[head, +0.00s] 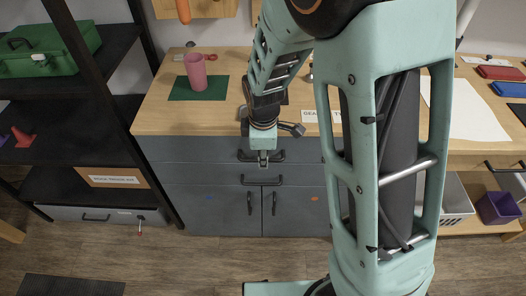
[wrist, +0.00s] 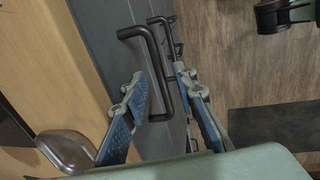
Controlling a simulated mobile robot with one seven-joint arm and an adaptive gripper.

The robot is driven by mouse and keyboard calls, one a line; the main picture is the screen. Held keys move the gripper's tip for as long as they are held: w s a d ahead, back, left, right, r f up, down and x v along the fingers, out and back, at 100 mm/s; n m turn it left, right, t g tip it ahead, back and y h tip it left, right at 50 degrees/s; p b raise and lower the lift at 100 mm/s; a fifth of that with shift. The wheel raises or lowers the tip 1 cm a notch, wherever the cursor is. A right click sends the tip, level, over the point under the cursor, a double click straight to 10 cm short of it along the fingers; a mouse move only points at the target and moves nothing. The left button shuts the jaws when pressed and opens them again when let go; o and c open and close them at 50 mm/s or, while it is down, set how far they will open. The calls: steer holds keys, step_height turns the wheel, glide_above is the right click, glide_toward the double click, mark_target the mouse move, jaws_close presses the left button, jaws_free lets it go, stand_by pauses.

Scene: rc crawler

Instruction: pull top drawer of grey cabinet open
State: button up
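The grey cabinet (head: 230,211) stands under the wooden worktop. Its top drawer (head: 197,151) looks flush with the cabinet front and has a dark bar handle (head: 277,156). My gripper (head: 263,163) is at this handle, pointing down in front of the drawer. In the wrist view, my gripper (wrist: 159,78) is open, with its two blue-padded fingers apart. The dark handle (wrist: 152,58) runs between the fingertips, with a visible gap to the left finger. Whether the right finger touches it, I cannot tell. My arm hides the cabinet's right part in the head view.
A lower drawer handle (head: 256,180) and two door handles sit just below. On the worktop (head: 160,118), a pink cup (head: 195,73) stands on a green mat (head: 181,93). A black shelf (head: 85,130) stands left. The floor (head: 190,257) before the cabinet is clear.

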jaws_close()
stand_by(0.4)
